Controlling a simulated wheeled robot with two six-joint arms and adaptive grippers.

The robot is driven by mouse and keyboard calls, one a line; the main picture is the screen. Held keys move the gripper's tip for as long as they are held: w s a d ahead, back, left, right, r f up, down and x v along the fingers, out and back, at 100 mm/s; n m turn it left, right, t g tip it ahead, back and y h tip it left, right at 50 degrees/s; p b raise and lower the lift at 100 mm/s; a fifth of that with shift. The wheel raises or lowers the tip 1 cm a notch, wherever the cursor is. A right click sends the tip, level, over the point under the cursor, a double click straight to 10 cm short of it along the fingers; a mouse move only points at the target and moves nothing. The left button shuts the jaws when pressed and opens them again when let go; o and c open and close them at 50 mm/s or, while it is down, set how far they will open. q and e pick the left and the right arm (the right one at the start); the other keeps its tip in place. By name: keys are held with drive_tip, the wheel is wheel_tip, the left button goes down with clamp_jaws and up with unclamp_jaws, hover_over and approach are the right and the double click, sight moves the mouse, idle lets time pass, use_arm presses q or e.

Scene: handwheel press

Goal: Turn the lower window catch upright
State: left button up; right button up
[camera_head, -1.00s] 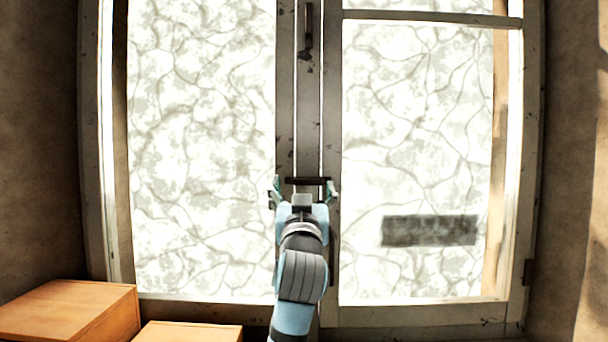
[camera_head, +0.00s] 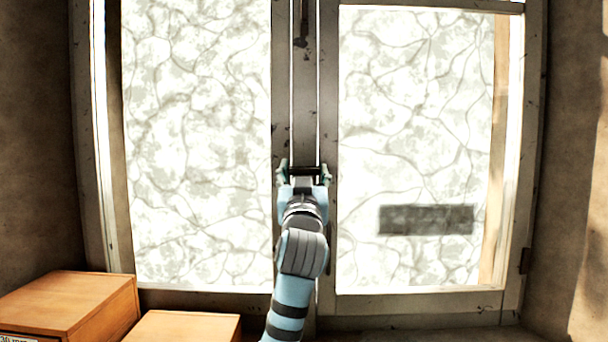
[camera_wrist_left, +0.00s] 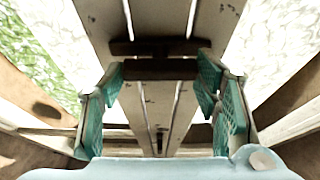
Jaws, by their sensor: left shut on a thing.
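The lower window catch (camera_head: 303,168) is a dark bar lying level across the middle post of the window. In the left wrist view the catch (camera_wrist_left: 160,69) shows as a dark brown bar between the fingers, with a second dark strip just above it that may be its shadow. My left gripper (camera_head: 304,174) is shut on the catch, with one green-padded finger at each end of the bar. My right gripper is not in view.
An upper dark handle (camera_head: 302,22) hangs upright on the same post, partly cut off at the top. Wooden boxes (camera_head: 188,326) stand at the lower left. Bright panes flank the post, and a dark rectangle (camera_head: 427,219) shows on the right pane.

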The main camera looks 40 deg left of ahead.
use_arm(q)
drive_tip(key=shift+f, duration=0.1)
drive_tip(key=n+g+y+b, duration=0.1)
drive_tip(key=n, duration=0.1)
drive_tip(key=n+g+y+b, duration=0.1)
drive_tip(key=n+b, duration=0.1)
drive_tip(key=n, duration=0.1)
drive_tip(key=shift+f, duration=0.1)
drive_tip(key=n+g, duration=0.1)
drive_tip(key=n, duration=0.2)
drive_tip(key=shift+w+y+b, duration=0.1)
drive_tip(key=shift+y+b, duration=0.25)
drive_tip(key=shift+y, duration=0.05)
drive_tip(key=shift+d+n+g, duration=0.1)
drive_tip(key=shift+n+g, duration=0.6)
drive_tip(key=shift+n, duration=0.5)
drive_tip(key=shift+r+n+g+y, duration=0.25)
drive_tip(key=shift+n+g, duration=0.35)
drive_tip(key=shift+n, duration=0.6)
drive_tip(key=n+g+p, duration=0.1)
drive_tip(key=n, duration=0.2)
drive_tip(key=shift+r, duration=0.1)
drive_tip(key=n+g+p, duration=0.1)
drive_tip(key=n, duration=0.2)
drive_tip(key=n+g+h+p, duration=0.1)
drive_tip(key=n+p, duration=0.1)
drive_tip(key=n, duration=0.1)
drive_tip(key=shift+r+n, duration=0.1)
drive_tip(key=shift+n, duration=0.2)
